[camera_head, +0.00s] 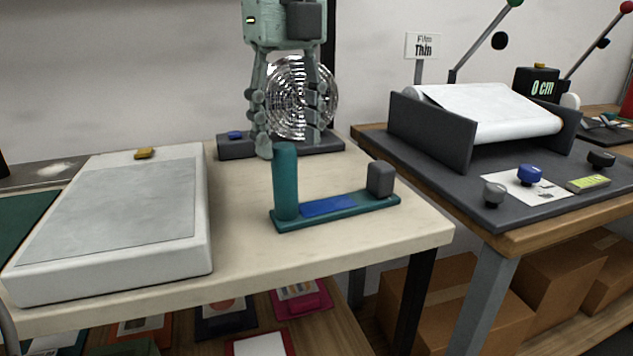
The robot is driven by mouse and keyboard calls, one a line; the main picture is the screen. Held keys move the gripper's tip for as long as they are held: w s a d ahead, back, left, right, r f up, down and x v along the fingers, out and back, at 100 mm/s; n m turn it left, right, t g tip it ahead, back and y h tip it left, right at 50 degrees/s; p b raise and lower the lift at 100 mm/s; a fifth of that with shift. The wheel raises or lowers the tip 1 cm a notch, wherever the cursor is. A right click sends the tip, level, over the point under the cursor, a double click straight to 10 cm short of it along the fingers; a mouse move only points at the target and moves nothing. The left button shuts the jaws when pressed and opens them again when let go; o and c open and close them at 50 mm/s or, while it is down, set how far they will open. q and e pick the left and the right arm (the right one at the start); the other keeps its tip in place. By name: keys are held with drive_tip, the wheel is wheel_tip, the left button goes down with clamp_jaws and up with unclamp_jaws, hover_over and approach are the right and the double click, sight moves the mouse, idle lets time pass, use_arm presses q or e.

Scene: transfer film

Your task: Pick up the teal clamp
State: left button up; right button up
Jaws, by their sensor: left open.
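The teal clamp (345,208) lies on the near right part of the pale table. It has a flat teal base, a tall upright teal cylinder at its left end, a blue strip in the middle and a grey block at its right end. My left gripper (290,142) points down behind and above the clamp, with its fingers apart. It is not touching the clamp's grey block or blue strip. The cylinder's top partly overlaps the left fingertip in the picture. My right gripper is not in view.
A shiny ringed disc (301,97) shows between my fingers, above a dark base (235,148) with a blue knob. A white flat box (203,240) fills the table's left. A dark roller bench (430,171) stands right, across a gap. Bare table surrounds the clamp.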

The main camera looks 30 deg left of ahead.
sight(286, 185)
use_arm(q)
drive_tip(key=f, duration=0.4)
drive_tip(key=s+f, duration=0.1)
drive_tip(key=f, duration=0.1)
drive_tip(key=shift+a+f+p, duration=0.1)
drive_tip(key=shift+f+p, duration=0.2)
drive_tip(key=shift+f, duration=0.5)
clamp_jaws()
